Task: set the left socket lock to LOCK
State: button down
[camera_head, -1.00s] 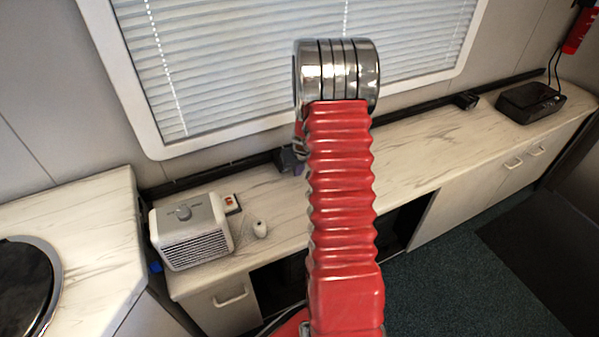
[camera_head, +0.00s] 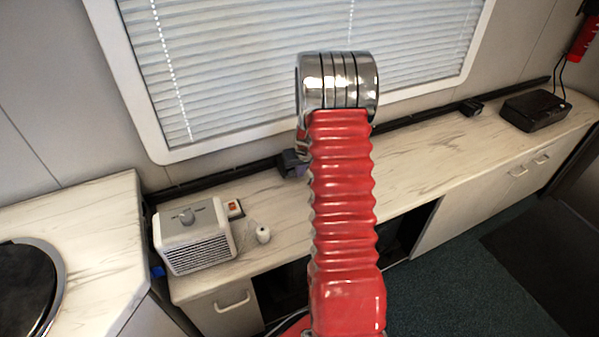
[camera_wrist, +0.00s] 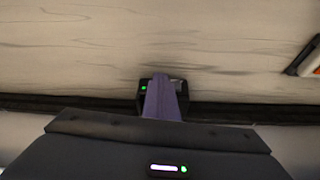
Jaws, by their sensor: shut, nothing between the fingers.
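The left socket (camera_wrist: 143,97) is a small dark box on the black rail, with a small green light on its left side in the wrist view. My gripper (camera_wrist: 161,80) shows there as shut purple fingers lying across the middle of the socket. Whether they touch it I cannot tell. The fingers hide much of its face, so the lock and its setting cannot be made out. In the head view the socket (camera_head: 287,165) shows as a dark box just left of my red arm, and my arm hides most of the gripper.
A second dark socket (camera_head: 470,107) sits farther right on the rail. A grey heater (camera_head: 192,235), a box with a red switch (camera_head: 234,208) and a small white cylinder (camera_head: 263,234) stand left on the marble counter (camera_head: 430,150). A black case (camera_head: 534,108) lies at the right end.

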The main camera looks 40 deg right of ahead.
jog(key=shift+a, duration=0.8)
jog(key=shift+s+a, duration=0.15)
jog(key=shift+s, duration=0.45)
jog(key=shift+s+a, duration=0.2)
jog(key=shift+s, duration=0.95)
jog(key=d+v, duration=0.1)
jog(key=v, duration=0.9)
jog(key=shift+s, duration=0.35)
jog(key=shift+f, duration=0.1)
